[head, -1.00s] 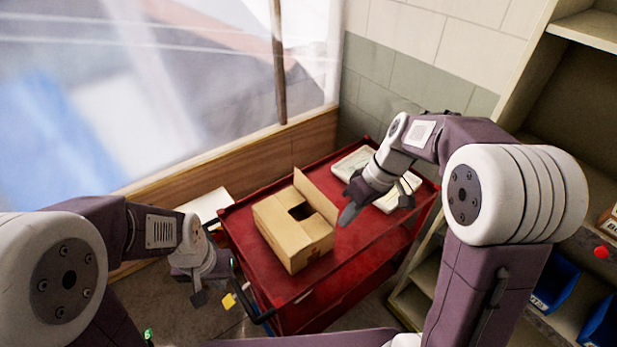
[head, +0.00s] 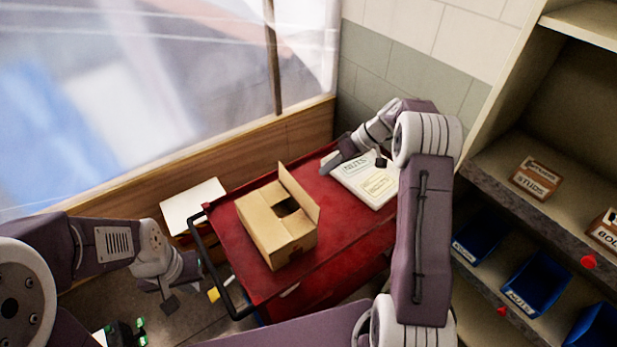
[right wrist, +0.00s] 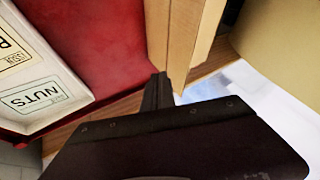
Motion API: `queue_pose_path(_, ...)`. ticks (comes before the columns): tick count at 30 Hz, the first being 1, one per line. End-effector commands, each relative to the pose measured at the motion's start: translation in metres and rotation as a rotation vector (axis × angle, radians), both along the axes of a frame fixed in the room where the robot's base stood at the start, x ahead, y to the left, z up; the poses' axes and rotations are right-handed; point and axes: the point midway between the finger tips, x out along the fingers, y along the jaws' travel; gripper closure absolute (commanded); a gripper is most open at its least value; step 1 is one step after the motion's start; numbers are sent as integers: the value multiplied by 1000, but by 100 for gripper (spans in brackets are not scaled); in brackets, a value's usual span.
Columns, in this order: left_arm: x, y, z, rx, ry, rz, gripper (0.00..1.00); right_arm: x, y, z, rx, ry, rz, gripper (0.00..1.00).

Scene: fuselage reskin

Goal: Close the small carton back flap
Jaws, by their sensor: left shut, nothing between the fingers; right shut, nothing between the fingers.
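The small cardboard carton (head: 272,232) stands on the red cart top. Its back flap (head: 299,197) stands upright along the far right side, and a dark opening shows beside it. The other top flaps look folded down. My right gripper (head: 328,167) is shut and empty, beyond the flap on its far side. In the right wrist view the right gripper's tips (right wrist: 158,88) are close to the tan cardboard (right wrist: 190,35); I cannot tell if they touch. My left gripper (head: 170,303) is shut and empty, low to the left of the cart, away from the carton.
A white tray labelled NUTS (head: 358,172) lies on the cart right of the carton. The cart's black handle (head: 207,265) is at its left end. A window wall stands behind, and shelves with blue bins (head: 537,283) stand at right.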

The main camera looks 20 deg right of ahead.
Motion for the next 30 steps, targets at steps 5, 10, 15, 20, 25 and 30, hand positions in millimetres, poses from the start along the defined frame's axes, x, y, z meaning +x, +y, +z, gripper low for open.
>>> queue_pose_path(5,0,0,12,0,0,0,100,7,24,-28,1,4,3,100)
queue_pose_path(10,0,0,24,0,0,0,100,-1,48,-25,-1,2,3,100)
queue_pose_path(15,0,0,28,0,0,0,100,-5,60,-26,-2,1,1,100)
queue_pose_path(20,0,0,27,0,0,0,100,-6,61,-27,-2,0,1,100)
queue_pose_path(25,0,0,27,0,0,0,100,-6,61,-27,-2,0,1,100)
queue_pose_path(30,0,0,25,0,0,0,100,-6,62,-27,-19,-7,2,100)
